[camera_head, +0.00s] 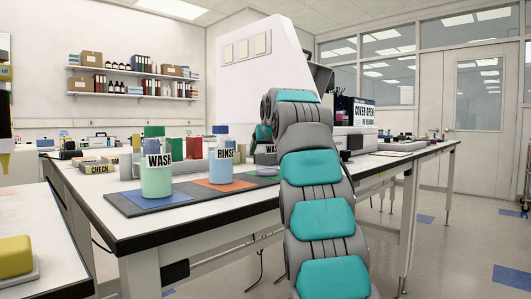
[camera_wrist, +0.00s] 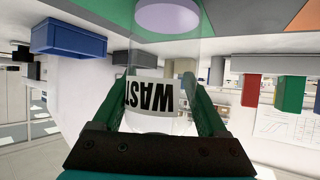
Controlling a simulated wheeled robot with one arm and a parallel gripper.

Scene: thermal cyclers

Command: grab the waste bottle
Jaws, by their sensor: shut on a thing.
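In the head view the bottle (camera_head: 266,154) is partly hidden behind my arm, and my gripper (camera_head: 263,132) is mostly hidden too. The bottle appears to be just above the dark mat (camera_head: 125,204), though any gap is hard to judge.
The green wash bottle (camera_head: 157,179) stands on a blue patch, and the blue rinse bottle (camera_head: 221,166) on an orange patch to its right. Red and green blocks (camera_head: 194,147) stand behind. A large white machine (camera_head: 260,85) rises at the back of the bench.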

